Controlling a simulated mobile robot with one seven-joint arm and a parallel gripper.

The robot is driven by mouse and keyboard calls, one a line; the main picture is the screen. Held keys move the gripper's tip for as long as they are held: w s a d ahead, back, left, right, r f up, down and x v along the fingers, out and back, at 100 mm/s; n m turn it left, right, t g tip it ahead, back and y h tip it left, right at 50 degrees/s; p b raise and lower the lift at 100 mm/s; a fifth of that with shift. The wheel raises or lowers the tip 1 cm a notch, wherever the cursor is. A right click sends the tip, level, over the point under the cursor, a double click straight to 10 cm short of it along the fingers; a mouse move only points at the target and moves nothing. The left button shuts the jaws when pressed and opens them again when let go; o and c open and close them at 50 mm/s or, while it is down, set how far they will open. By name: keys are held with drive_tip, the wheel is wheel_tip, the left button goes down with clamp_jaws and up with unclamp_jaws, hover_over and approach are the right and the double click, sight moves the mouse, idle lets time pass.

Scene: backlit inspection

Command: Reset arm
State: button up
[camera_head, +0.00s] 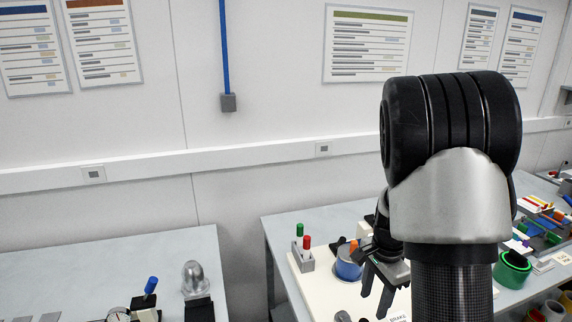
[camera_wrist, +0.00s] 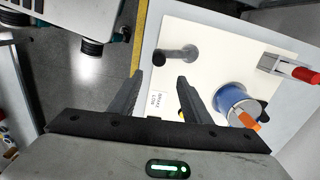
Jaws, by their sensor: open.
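My gripper (camera_head: 378,290) hangs pointing down from my raised arm in the head view, over the front part of the right-hand table. In the wrist view my gripper (camera_wrist: 158,82) has its two fingers apart, with nothing between them. Below it lies a cream board (camera_wrist: 205,48) with a printed label, a dark grey knobbed part (camera_wrist: 178,54) and a blue round container (camera_wrist: 232,103) with an orange-tipped item in it. My arm hides part of the table in the head view.
In the head view, a grey block (camera_head: 304,258) with green and red pegs stands on the board. A green ring-shaped container (camera_head: 512,270) and trays are at the right. A gap separates the tables.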

drive_tip(key=s+a+r+n+t, duration=0.1)
drive_tip(key=s+a+r+n, duration=0.25)
drive_tip(key=r, duration=0.45)
drive_tip(key=s+a+r+n+t, duration=0.2)
drive_tip(key=a+r+n, duration=0.15)
drive_tip(key=r, duration=0.35)
drive_tip(key=s+a+r+n+t, duration=0.1)
drive_tip(key=s+a+r+n, duration=0.1)
drive_tip(key=s, duration=0.4)
drive_tip(key=s+a+r+n+t, duration=0.1)
drive_tip(key=s+a+r+n, duration=0.2)
drive_tip(key=s+r+n, duration=0.2)
drive_tip(key=shift+s+r+n, duration=0.3)
drive_tip(key=shift+s+n, duration=0.2)
drive_tip(key=shift+s, duration=0.15)
drive_tip(key=shift+a, duration=0.1)
drive_tip(key=shift+c, duration=0.4)
